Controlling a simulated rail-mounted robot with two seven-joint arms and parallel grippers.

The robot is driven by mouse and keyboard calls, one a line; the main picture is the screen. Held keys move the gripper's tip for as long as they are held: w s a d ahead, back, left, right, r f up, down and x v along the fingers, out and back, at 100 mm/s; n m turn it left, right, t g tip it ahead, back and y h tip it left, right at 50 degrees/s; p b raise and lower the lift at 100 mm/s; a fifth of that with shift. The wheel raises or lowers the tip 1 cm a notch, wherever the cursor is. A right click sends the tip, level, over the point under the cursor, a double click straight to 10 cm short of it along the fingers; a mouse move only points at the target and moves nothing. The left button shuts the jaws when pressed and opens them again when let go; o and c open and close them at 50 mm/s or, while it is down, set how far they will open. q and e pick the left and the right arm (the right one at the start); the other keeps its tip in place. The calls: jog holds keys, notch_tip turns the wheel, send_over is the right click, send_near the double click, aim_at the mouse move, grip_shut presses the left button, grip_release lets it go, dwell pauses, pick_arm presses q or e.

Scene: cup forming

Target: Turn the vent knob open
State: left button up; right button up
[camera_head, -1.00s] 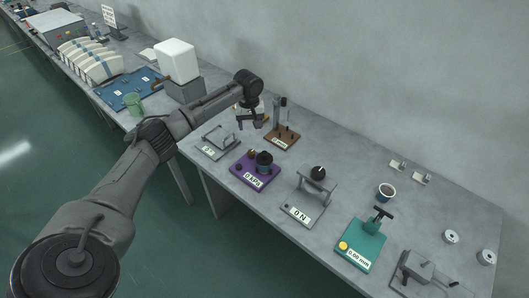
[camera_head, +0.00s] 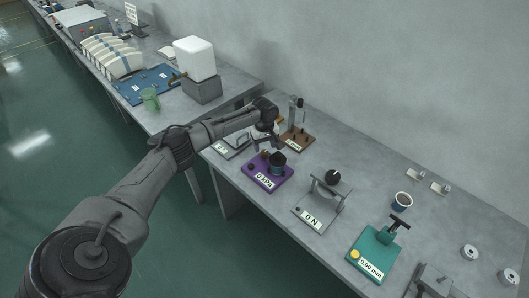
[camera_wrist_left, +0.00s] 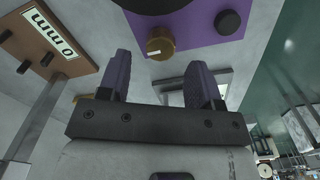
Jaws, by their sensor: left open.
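The purple base (camera_head: 262,180) stands on the grey bench with a small brass knob (camera_head: 264,154) at its back edge and a black cylinder (camera_head: 278,160) on top. In the left wrist view the brass knob (camera_wrist_left: 160,41), with a pale mark on its side, sits at the edge of the purple base (camera_wrist_left: 195,38). My left gripper (camera_head: 266,144) is just behind and above the knob. In the wrist view its two fingers (camera_wrist_left: 158,62) are open, and the knob shows beyond the gap between them, apart from both. My right gripper is not in view.
A brown stand (camera_head: 297,139) with an upright post is close behind the gripper. A grey plate with a frame (camera_head: 232,146) is to the left. A grey stand with a black knob (camera_head: 333,177) and a green device (camera_head: 375,250) are to the right.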

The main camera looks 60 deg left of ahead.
aim_at(265, 151)
pick_arm(q)
jog(key=shift+f+b, duration=0.3)
jog(key=shift+f, duration=1.35)
jog(key=shift+c, duration=0.4)
